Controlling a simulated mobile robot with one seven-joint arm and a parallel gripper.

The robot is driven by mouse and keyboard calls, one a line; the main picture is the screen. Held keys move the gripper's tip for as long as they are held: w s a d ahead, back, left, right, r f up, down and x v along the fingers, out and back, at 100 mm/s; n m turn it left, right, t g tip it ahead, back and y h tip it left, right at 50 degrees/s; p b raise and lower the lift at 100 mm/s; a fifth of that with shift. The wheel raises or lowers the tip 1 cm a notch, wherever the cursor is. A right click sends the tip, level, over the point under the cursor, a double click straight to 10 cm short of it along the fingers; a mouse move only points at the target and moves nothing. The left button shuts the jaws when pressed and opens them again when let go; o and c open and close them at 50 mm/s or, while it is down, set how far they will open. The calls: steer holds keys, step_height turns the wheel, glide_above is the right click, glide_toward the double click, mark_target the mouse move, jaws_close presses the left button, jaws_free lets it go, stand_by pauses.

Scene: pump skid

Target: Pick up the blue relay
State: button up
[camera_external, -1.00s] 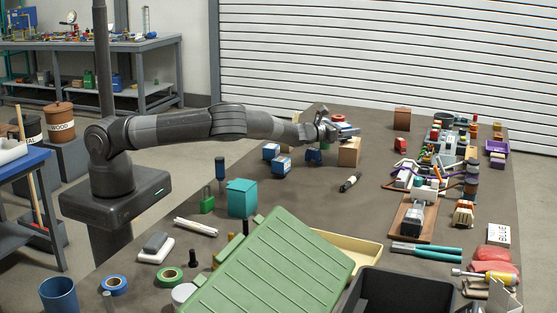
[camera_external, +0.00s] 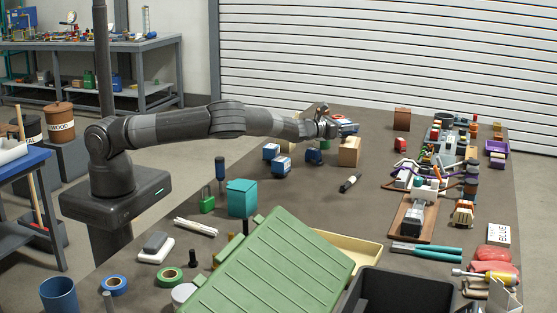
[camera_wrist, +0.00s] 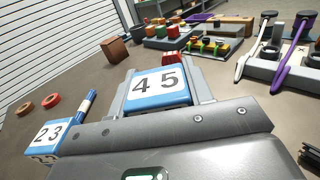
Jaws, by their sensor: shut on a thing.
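A blue relay with a white top marked "45" (camera_wrist: 158,86) sits between the two grey fingers of my gripper (camera_wrist: 160,78) in the wrist view. The fingers are shut on its sides. In the external view my gripper (camera_external: 341,127) is at the far side of the bench, behind the tan block. The held relay shows there only as a small blue and white patch (camera_external: 350,128). A second blue relay, marked "23" (camera_wrist: 47,133), is at the lower left of the wrist view, apart from my fingers.
Other blue blocks (camera_external: 281,165) stand on the bench nearer the camera, left of the tan block (camera_external: 349,151). Crowded fixtures (camera_external: 440,160) fill the bench's right side.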

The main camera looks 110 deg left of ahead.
mark_target(348, 121)
steer(key=r, duration=0.3)
steer(key=shift+d, duration=0.2)
steer(key=w+d+r, duration=0.2)
steer(key=d+r, duration=0.1)
steer(key=d, duration=0.4)
steer(key=w+d+r, duration=0.2)
steer(key=d+r, duration=0.2)
steer(key=d, duration=0.3)
steer(key=a+f, duration=0.2)
steer(key=a, duration=0.1)
steer(key=a+f, duration=0.2)
steer(key=a, duration=0.2)
steer(key=s+a+f, duration=0.1)
steer(key=a+f, duration=0.2)
steer(key=a, duration=0.1)
steer(key=shift+a+f, duration=0.1)
steer(key=shift+a, duration=0.1)
steer(key=shift+f, duration=2)
steer(key=shift+f, duration=0.1)
steer(key=o, duration=1.1)
steer(key=shift+o, duration=0.2)
